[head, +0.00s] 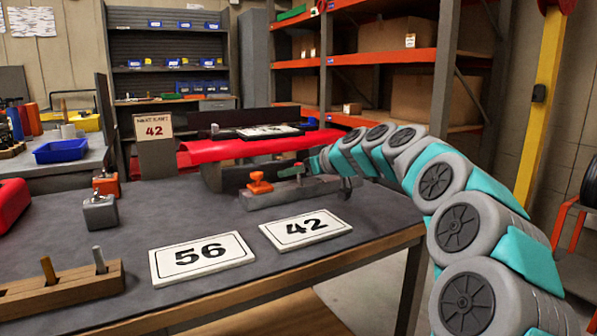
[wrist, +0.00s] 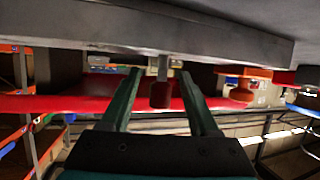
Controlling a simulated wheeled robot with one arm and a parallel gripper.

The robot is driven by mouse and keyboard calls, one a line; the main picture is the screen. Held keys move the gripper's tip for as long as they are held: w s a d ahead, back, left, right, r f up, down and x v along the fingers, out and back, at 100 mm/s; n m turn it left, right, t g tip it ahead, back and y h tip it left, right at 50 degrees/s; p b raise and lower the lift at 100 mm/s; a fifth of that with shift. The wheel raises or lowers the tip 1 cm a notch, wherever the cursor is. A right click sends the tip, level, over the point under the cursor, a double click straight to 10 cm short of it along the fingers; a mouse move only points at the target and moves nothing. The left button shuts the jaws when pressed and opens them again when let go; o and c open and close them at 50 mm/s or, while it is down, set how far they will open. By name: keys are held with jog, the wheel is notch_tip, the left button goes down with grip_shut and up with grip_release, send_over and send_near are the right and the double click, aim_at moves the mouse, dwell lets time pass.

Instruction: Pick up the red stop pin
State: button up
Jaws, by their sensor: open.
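The red stop pin (wrist: 160,94) has a red head on a short grey stem. In the wrist view, which looks upside down, it sits between the two fingers of my gripper (wrist: 159,75), with a visible gap on each side. The stem meets a long grey metal bar (wrist: 130,30). In the head view the pin's small red top (head: 299,166) shows on the grey bar (head: 275,199), at the tip of my gripper (head: 312,166). My gripper is open and holds nothing. The fingers partly hide the pin's surroundings in the head view.
An orange knob (head: 259,184) stands on the bar left of the pin; it also shows in the wrist view (wrist: 242,88). Plates marked 56 (head: 201,257) and 42 (head: 305,229) lie in front. A red kart body (head: 240,150) is behind. A wooden pin block (head: 62,292) is at front left.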

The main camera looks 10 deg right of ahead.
jog(key=shift+x, duration=0.85)
grip_shut()
